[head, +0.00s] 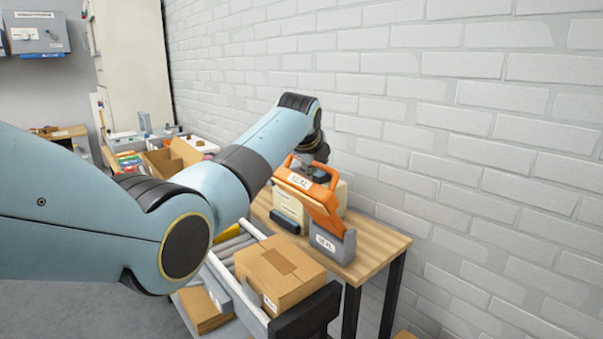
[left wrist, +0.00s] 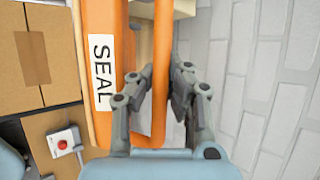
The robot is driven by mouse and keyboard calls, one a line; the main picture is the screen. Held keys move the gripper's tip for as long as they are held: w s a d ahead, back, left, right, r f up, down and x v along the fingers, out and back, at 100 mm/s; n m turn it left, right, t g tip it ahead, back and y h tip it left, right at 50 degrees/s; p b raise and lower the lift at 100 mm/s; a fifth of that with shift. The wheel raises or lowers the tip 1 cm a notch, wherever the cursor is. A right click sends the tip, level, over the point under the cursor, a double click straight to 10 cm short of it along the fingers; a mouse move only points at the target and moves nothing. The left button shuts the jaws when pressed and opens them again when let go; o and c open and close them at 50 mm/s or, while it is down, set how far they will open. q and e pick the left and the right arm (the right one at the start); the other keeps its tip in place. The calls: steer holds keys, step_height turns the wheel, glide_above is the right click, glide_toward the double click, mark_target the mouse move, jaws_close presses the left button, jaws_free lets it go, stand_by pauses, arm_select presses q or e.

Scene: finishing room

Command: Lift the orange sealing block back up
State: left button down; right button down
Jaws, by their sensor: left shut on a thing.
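The orange sealing block (head: 318,203) with a SEAL label is on the sealing machine on the wooden table. It slants down to the right toward a grey SEAL-marked part (head: 335,243). My left gripper (head: 312,172) is at the block's upper end, shut on its orange bar handle. In the left wrist view the block (left wrist: 103,110) fills the left of centre, with the handle (left wrist: 160,95) between the fingers of my left gripper (left wrist: 157,82). The cream machine body (head: 290,212) is partly hidden behind the block. My right gripper is not seen.
A closed cardboard box (head: 280,280) sits on a roller conveyor (head: 232,242) in front of the table (head: 375,252). A white brick wall (head: 470,130) stands close behind. A red button (left wrist: 62,144) shows in the left wrist view.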

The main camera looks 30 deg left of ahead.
arm_select(q)
steer(key=shift+w+d+r, duration=0.2)
steer(key=shift+w+r, duration=0.15)
steer(key=shift+w, duration=0.25)
steer(key=shift+w+d+r, duration=0.2)
steer(key=shift+w+r, duration=0.15)
steer(key=shift+w, duration=0.2)
steer(key=shift+r, duration=0.1)
steer(key=c, duration=1.6)
jaws_free()
steer(key=shift+w, duration=0.1)
steer(key=shift+o, duration=0.2)
steer(key=shift+f, duration=0.2)
steer(key=v, duration=1.2)
